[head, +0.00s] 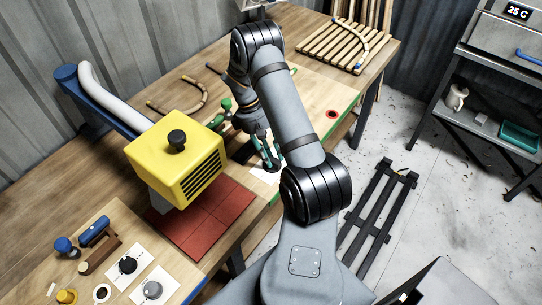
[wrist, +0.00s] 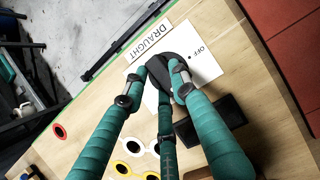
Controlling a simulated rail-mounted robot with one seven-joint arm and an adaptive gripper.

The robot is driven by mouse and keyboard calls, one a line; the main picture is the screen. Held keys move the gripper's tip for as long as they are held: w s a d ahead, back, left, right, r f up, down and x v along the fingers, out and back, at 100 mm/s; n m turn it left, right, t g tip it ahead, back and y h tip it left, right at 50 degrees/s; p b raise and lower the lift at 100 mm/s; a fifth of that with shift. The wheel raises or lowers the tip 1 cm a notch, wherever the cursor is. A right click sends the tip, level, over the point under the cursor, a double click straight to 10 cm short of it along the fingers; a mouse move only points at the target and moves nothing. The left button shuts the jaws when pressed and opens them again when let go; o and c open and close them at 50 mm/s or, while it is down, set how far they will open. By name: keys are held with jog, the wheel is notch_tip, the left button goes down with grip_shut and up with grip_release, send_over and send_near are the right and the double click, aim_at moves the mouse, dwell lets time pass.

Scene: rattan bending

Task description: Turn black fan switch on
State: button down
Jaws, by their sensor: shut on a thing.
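The black fan switch is a round knob (wrist: 161,70) on a white plate (wrist: 203,68) marked OFF, beside a label reading DRAUGHT (wrist: 150,42). In the wrist view my gripper (wrist: 158,80) has its teal fingers on both sides of the knob, shut on it. The fingers hide part of the knob and plate, so the switch's exact setting cannot be told. In the head view my gripper (head: 270,158) points down at the bench, over the white plate (head: 263,175), and the knob is hidden.
A yellow box with a black top knob (head: 177,140) stands left of my gripper, above red tiles (head: 215,215). A black block (wrist: 222,115) lies close to the fingers. Holes with coloured rims (wrist: 59,131) are in the bench. Curved rattan (head: 185,105) lies behind.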

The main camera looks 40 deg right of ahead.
jog(key=shift+s+m, duration=0.1)
jog(key=shift+m, duration=0.3)
jog(key=c, duration=1.4)
grip_release()
jog(key=v, duration=1.2)
jog(key=shift+d, duration=0.2)
jog(key=x, duration=1.2)
jog(key=shift+a, duration=0.15)
